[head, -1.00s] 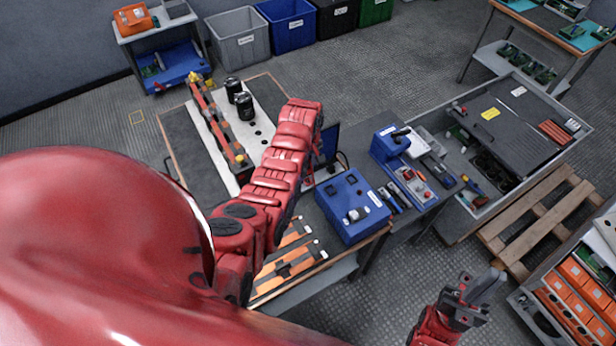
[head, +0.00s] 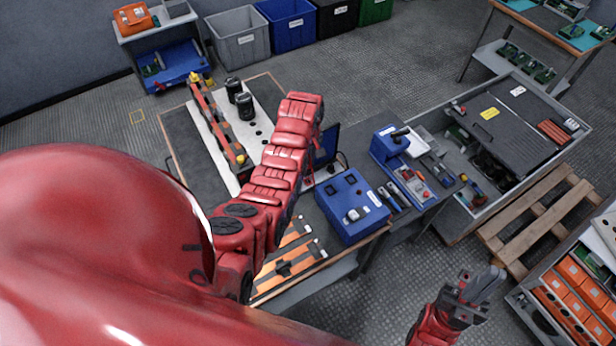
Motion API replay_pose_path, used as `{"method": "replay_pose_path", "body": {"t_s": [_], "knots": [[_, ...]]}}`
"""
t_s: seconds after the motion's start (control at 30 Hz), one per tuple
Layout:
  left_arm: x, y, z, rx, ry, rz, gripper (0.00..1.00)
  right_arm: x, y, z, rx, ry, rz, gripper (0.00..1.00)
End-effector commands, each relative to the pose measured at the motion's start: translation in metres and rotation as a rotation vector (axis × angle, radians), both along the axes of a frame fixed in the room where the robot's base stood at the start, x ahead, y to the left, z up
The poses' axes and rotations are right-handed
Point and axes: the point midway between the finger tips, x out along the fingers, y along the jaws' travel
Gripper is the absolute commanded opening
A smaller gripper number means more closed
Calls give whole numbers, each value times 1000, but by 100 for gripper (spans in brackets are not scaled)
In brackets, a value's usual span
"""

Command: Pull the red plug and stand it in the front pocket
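My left arm reaches from the lower left up over the workbench. Its far end hangs above the white board, and its gripper is hidden behind the arm links. I cannot make out the red plug or a front pocket; my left arm covers part of the bench. My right gripper (head: 478,287) is low at the right, over the floor and away from the benches. Nothing shows in it, and its finger gap is too unclear to read.
The white board (head: 222,150) carries a long red-orange bar (head: 212,120) and two black cylinders (head: 246,106). A blue box (head: 345,200) stands at the bench's right. Orange parts (head: 290,262) lie in front. A grey bin (head: 448,225) and a pallet (head: 530,215) stand right.

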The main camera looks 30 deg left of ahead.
Motion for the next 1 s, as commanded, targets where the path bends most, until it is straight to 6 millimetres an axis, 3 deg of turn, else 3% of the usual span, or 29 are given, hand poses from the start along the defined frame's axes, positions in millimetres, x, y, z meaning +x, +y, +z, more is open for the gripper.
{"method": "replay_pose_path", "body": {"t_s": [0.33, 1.0], "knots": [[-1, -3, 0, -1, 1, -1, 0, 0, 0, 1, 0, 0, 0, 0], [-14, -45, 0, 0, 4, -1, 0, 0, 0, 8, 0, 0, 0, 0]]}}
